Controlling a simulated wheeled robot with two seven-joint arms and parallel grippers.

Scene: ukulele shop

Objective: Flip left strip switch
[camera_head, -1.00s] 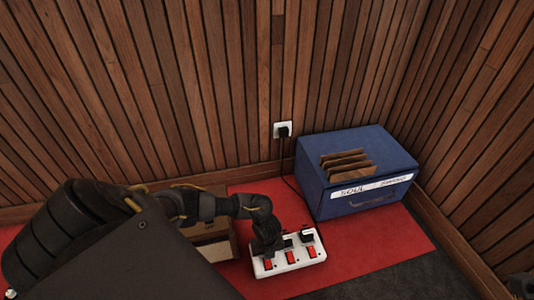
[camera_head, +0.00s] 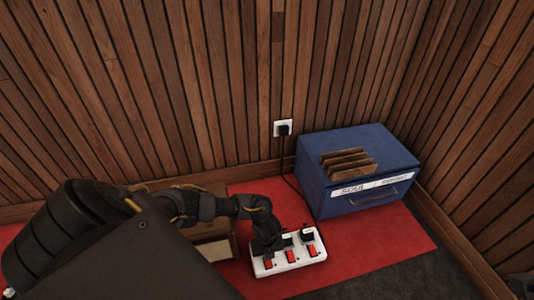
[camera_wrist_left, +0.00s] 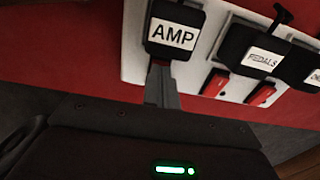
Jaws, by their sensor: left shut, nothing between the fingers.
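The white power strip (camera_head: 289,262) lies on the red mat and has three red rocker switches in a row. The left switch (camera_head: 267,264) shows just below my left gripper (camera_head: 265,250) in the head view. The middle switch (camera_wrist_left: 214,83) and right switch (camera_wrist_left: 262,94) show in the left wrist view, where my gripper hides the left one. Black plugs with white labels sit above the switches; the one marked AMP (camera_wrist_left: 174,34) is at the left. My left gripper (camera_wrist_left: 160,85) is shut and empty, pointing at the strip's left end beneath the AMP plug. Contact with the switch cannot be told.
A blue box (camera_head: 355,175) with brown cards in its top stands behind and right of the strip. A cardboard box (camera_head: 215,247) is at the left, partly behind my arm. A cord runs to a wall outlet (camera_head: 283,128). Red mat (camera_head: 385,240) is clear at the right.

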